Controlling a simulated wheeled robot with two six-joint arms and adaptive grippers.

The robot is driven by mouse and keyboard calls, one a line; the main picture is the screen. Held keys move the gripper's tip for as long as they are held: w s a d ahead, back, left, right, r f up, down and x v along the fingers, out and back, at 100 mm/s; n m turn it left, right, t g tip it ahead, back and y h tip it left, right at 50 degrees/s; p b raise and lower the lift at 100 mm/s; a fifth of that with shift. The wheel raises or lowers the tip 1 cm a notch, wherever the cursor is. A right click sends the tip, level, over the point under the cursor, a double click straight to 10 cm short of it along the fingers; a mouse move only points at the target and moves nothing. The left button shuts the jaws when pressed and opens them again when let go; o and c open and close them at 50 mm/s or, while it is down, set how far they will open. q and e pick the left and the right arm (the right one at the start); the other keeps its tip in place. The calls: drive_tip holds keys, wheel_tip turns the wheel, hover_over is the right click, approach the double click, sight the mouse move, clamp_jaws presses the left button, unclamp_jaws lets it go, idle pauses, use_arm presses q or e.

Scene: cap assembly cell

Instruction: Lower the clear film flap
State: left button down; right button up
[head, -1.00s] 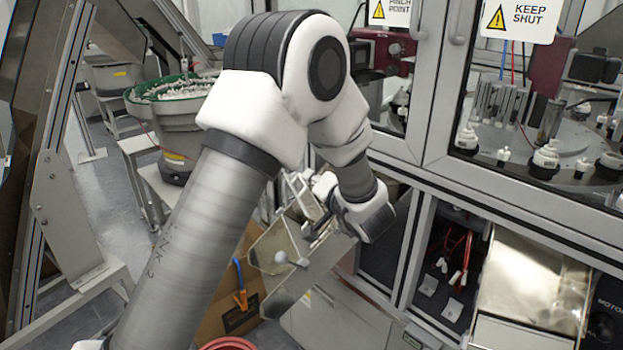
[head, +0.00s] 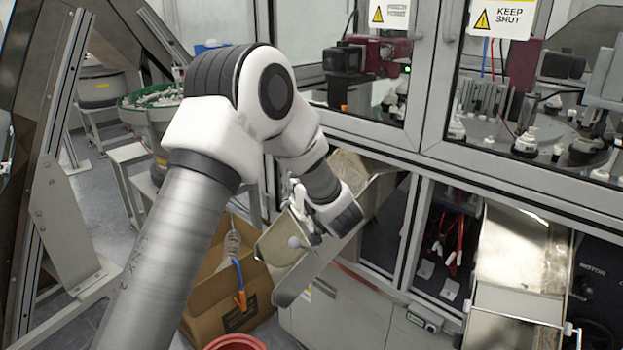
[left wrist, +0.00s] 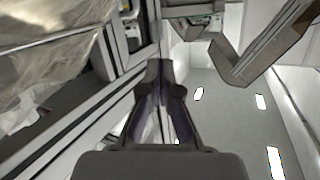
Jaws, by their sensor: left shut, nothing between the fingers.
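The clear film flap appears to be the wrinkled, translucent sheet (left wrist: 50,50) at the upper left of the left wrist view. In the head view a similar wrinkled surface (head: 349,170) shows at the chute mouth behind my left wrist, partly hidden by it. My left gripper (left wrist: 160,75) is shut and empty, its fingertips together, to the right of the sheet in the wrist view. In the head view the left gripper (head: 303,212) is small and partly hidden, over the upper end of a metal chute. I cannot tell whether it touches anything. My right gripper is not in view.
The slanted metal chute (head: 312,268) lies just below my left gripper. A cardboard box (head: 207,300) and a red bucket (head: 235,343) stand beneath. The machine's glazed doors and frame (head: 433,90) are close on the right. A second metal chute (head: 520,262) slopes out at the right.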

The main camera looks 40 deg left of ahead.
use_arm(q)
drive_tip(key=f+n+b, duration=0.1)
drive_tip(key=s+f+n+b, duration=0.1)
drive_tip(key=f+b, duration=0.1)
drive_tip(key=f+n+t+b, duration=0.1)
drive_tip(key=shift+s+a+f+n+h, duration=0.15)
drive_tip(key=shift+a+f+n+h, duration=0.1)
drive_tip(key=shift+a+n+h, duration=0.15)
drive_tip(key=shift+f, duration=0.1)
idle(0.4)
